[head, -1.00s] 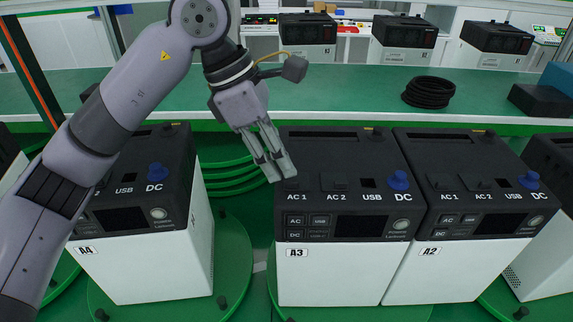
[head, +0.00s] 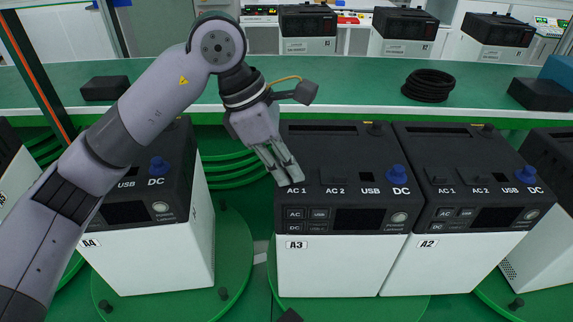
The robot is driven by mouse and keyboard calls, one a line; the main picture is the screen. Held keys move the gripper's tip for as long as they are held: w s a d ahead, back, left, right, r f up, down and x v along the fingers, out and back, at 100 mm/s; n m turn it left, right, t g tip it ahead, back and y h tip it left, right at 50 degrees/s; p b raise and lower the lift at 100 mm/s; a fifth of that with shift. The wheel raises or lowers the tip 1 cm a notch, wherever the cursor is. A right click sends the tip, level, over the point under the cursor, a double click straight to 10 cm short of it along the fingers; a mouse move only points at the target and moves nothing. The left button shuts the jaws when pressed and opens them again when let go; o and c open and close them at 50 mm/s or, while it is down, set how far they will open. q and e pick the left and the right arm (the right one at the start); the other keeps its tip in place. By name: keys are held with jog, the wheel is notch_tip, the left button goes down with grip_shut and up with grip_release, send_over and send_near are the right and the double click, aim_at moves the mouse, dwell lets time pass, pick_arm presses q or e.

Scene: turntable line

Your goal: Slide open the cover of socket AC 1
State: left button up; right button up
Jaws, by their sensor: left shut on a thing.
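Unit A3 (head: 327,268) is a white box with a dark sloped top panel. Its AC 1 label (head: 297,190) shows just below my left fingertips. My left gripper (head: 289,180) points down at the AC 1 spot, its fingers close together. It is shut on the AC 1 cover, which the fingers hide, so I cannot tell how far it is slid. The AC 2 cover (head: 334,176) beside it is a dark flat piece in place. My right gripper is not in view.
Unit A2 (head: 440,268) stands close to the right of A3, unit A4 (head: 160,265) to the left with a gap. Blue DC plugs, such as A3's (head: 396,174), stick up. A green shelf (head: 330,90) with a black cable coil (head: 428,85) runs behind.

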pick_arm(q)
grip_shut()
dwell(0.3)
jog(key=shift+w, duration=0.3)
jog(key=w+b, duration=0.1)
jog(key=w, duration=0.3)
jog(key=shift+w, duration=0.6)
jog(key=shift+s+r, duration=0.1)
jog(key=shift+r, duration=0.05)
jog(key=o, duration=0.6)
grip_release()
jog(key=shift+w, duration=0.2)
